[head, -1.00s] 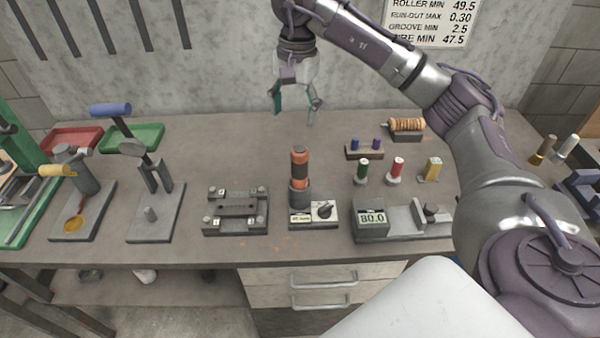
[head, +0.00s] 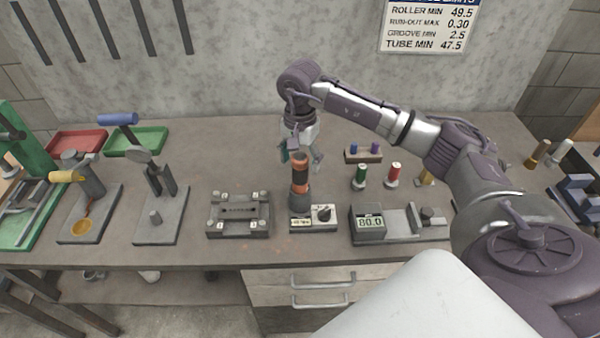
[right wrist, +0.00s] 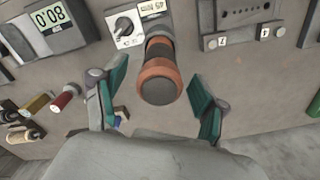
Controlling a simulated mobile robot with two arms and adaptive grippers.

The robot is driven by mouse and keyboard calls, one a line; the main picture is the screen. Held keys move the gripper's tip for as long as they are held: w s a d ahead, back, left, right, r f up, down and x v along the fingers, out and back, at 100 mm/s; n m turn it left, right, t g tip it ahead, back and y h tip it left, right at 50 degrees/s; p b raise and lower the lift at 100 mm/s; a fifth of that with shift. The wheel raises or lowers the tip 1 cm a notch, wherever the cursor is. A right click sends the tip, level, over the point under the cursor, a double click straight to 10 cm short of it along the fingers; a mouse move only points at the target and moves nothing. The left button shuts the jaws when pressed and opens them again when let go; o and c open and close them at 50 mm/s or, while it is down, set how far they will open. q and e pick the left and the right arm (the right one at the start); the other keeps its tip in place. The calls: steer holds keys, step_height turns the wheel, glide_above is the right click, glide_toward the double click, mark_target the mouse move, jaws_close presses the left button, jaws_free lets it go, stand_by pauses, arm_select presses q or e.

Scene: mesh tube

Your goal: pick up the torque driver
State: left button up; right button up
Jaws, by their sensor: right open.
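The torque driver (head: 300,172), with an orange and dark banded handle, stands upright in a grey holder beside a small white dial box (head: 323,215). My right gripper (head: 301,158) is open just behind and above the driver's top in the head view. In the right wrist view the driver's round orange end (right wrist: 158,82) lies between my two green-padded fingers, with gaps on both sides. The fingers do not appear to touch it. My left gripper is not in view.
Green (head: 361,175) and red (head: 395,174) plugs stand behind the gauge. Green (head: 137,141) and red trays (head: 78,142) lie at back left.

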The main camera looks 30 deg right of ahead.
steer(key=shift+f, duration=0.6)
steer(key=shift+r, duration=0.1)
jaws_close()
